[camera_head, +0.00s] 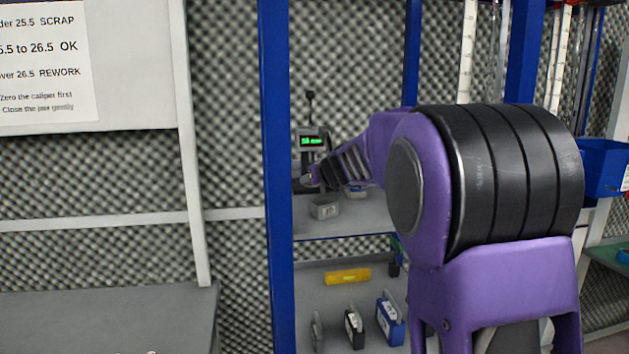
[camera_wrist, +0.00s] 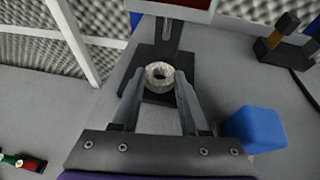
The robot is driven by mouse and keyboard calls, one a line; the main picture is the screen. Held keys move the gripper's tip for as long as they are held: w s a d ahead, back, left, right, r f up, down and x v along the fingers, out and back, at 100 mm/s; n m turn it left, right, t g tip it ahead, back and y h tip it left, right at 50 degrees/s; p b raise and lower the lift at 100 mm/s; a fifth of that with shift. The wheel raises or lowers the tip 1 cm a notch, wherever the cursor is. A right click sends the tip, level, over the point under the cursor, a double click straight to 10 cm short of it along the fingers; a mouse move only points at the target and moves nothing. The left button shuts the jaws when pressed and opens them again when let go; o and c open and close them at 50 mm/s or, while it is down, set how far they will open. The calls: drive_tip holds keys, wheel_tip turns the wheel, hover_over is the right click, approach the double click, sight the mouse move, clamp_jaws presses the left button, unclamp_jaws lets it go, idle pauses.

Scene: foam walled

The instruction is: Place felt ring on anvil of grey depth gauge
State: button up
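A pale, off-white felt ring (camera_wrist: 160,77) shows in the wrist view between the two fingertips of my gripper (camera_wrist: 161,83). The fingers sit close against both sides of the ring. The ring appears over the dark base of the depth gauge (camera_wrist: 187,97), in front of its upright column; whether it touches the anvil cannot be told. In the head view the gauge (camera_head: 311,141) stands on the upper shelf with a lit green display. There my gripper (camera_head: 308,178) is small and reaches in close to the gauge; the ring cannot be made out.
A blue block (camera_wrist: 255,129) lies right of my gripper in the wrist view. A dark stand with a yellowish part (camera_wrist: 276,37) is at the upper right. A grey block (camera_head: 324,207) sits on the upper shelf. A blue post (camera_head: 277,180) borders the shelf at left.

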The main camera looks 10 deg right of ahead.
drive_tip(key=o, duration=0.4)
drive_tip(key=shift+o, duration=0.2)
drive_tip(key=shift+s+r, duration=0.15)
drive_tip(key=shift+r, duration=0.1)
drive_tip(key=p+v, duration=0.1)
drive_tip(key=v, duration=0.9)
drive_tip(key=shift+s+d+r+p, duration=0.1)
drive_tip(key=shift+s+r+p, duration=0.05)
drive_tip(key=shift+p, duration=0.2)
drive_tip(key=shift+s+r, duration=0.15)
drive_tip(key=shift+s, duration=0.45)
drive_tip(key=shift+d, duration=0.15)
